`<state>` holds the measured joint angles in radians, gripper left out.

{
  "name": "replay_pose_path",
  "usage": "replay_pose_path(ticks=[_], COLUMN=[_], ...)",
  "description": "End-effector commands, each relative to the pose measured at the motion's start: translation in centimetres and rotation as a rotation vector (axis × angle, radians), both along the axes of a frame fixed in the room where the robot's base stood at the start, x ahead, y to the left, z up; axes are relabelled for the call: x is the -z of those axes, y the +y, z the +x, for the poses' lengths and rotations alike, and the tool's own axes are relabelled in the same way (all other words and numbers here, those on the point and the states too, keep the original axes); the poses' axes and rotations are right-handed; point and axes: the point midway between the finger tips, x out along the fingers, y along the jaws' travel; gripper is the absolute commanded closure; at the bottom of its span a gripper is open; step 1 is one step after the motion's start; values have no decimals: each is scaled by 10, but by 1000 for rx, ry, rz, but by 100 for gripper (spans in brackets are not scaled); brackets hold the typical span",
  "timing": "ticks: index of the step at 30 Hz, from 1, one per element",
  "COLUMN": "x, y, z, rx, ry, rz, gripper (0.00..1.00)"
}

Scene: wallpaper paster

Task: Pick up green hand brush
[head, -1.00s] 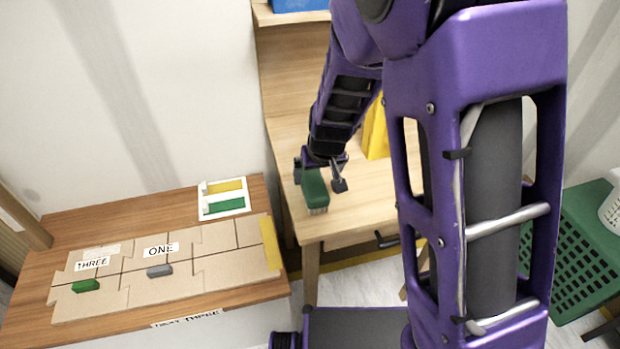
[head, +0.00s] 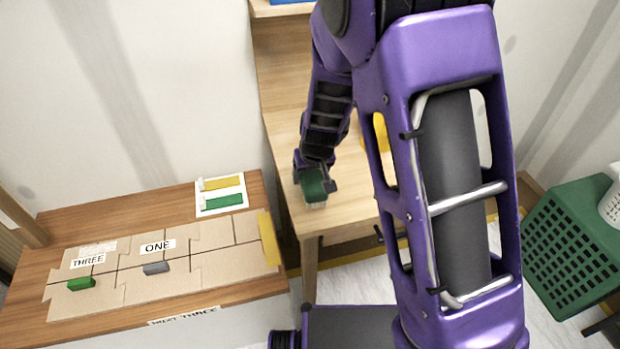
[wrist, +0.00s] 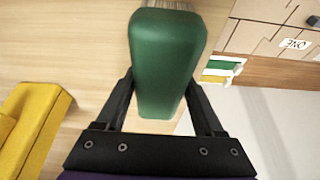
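The green hand brush (head: 313,186) rests on the wooden table near its front left corner, its pale bristles facing down. My gripper (head: 314,183) is over the brush, one finger on each side of it. In the wrist view the brush's smooth green body (wrist: 167,55) fills the space between the two dark fingers (wrist: 162,95), which look pressed against its sides. The fingertips are partly hidden behind the brush. The brush shows no clear lift from the table.
A yellow object (wrist: 32,125) stands on the table beside my gripper, partly hidden by my arm in the head view. A lower wooden surface at left holds cardboard puzzle pieces (head: 215,268) and a small green block (head: 81,283). A green crate (head: 572,245) is at right.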

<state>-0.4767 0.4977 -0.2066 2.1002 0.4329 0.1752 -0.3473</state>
Motion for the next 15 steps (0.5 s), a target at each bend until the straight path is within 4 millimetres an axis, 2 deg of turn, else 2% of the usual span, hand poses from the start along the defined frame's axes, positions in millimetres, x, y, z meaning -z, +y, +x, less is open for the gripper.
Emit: replay_pose_path(ticks=[1, 7, 15], x=[0, 0, -5], y=[0, 0, 0], z=[0, 0, 0], rx=[0, 0, 0], ry=[0, 0, -2], rz=[0, 0, 0], gripper=[58, 94, 95])
